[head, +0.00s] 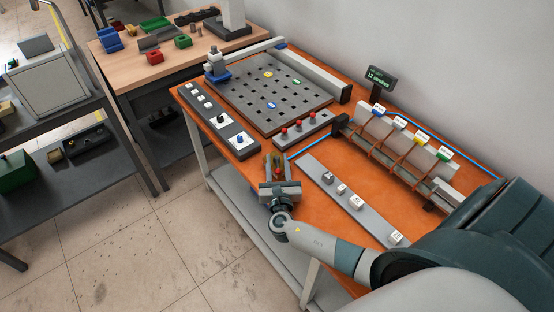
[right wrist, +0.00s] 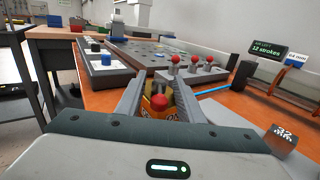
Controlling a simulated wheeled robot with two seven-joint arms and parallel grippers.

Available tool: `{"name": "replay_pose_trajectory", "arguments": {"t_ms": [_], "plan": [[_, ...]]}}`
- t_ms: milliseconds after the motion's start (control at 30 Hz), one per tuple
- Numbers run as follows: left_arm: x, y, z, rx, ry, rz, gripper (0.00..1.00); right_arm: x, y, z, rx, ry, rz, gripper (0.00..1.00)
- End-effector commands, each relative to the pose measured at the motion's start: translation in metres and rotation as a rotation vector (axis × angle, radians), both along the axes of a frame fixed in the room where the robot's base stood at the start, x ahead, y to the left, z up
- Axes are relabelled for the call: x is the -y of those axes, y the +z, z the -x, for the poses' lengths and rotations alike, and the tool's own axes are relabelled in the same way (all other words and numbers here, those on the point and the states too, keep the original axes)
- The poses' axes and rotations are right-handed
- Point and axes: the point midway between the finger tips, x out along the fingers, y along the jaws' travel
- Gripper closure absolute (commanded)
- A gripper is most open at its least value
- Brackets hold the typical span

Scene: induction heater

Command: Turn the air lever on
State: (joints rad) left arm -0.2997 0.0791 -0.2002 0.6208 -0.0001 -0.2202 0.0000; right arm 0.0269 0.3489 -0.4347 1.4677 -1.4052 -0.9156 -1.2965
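A small brass-coloured lever unit with a red knob (right wrist: 160,102) and an orange base stands between the fingers of my right gripper (right wrist: 161,92) in the right wrist view. Partly hidden lettering shows on its base. In the head view, my right gripper (head: 277,168) reaches over the orange table's front edge, and the brass and red part (head: 277,172) shows small between its fingers. The fingers are apart, one on each side of the lever; I cannot tell whether either touches it. My left gripper is not in view.
A grey block with several red-knobbed levers (head: 299,127) stands just beyond. A grey control strip (head: 220,122) with black and blue knobs lies to the left, a perforated plate (head: 262,95) behind. A grey strip with labelled blocks (head: 350,200) and a rack (head: 400,150) lie right.

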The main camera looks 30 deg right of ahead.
Motion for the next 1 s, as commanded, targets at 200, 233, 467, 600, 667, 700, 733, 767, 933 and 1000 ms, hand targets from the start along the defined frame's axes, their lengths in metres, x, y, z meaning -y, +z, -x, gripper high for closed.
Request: {"name": "replay_pose_trajectory", "arguments": {"t_ms": [200, 233, 467, 600, 667, 700, 733, 767, 933, 1000], "plan": [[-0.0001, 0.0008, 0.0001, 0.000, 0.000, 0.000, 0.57, 0.0020, 0.0000, -0.0039, 0.000, 0.000, -0.001, 0.66], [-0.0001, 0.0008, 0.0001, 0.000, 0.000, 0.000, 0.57, 0.0020, -0.0001, -0.0038, 0.000, 0.000, -0.001, 0.66], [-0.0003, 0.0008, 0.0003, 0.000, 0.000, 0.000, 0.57, 0.0018, 0.0000, -0.0036, 0.000, 0.001, -0.001, 0.90], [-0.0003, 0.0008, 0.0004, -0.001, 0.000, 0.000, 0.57, 0.0018, 0.0000, -0.0035, 0.000, 0.000, -0.001, 1.00], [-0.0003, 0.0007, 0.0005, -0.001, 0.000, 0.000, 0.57, 0.0019, 0.0000, -0.0034, 0.000, 0.001, 0.000, 1.00], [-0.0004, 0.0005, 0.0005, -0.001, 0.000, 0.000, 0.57, 0.0019, -0.0001, -0.0034, 0.000, 0.003, 0.000, 1.00], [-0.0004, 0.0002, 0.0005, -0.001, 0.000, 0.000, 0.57, 0.0019, -0.0002, -0.0034, 0.000, 0.005, 0.000, 1.00], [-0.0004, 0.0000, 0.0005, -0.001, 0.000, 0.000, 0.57, 0.0019, -0.0002, -0.0033, 0.000, 0.008, 0.000, 1.00], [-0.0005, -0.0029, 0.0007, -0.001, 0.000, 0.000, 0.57, 0.0032, -0.0010, -0.0025, -0.001, 0.042, 0.001, 1.00], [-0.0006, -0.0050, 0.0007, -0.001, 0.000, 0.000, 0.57, 0.0038, -0.0016, -0.0022, -0.001, 0.068, 0.002, 1.00]]}}
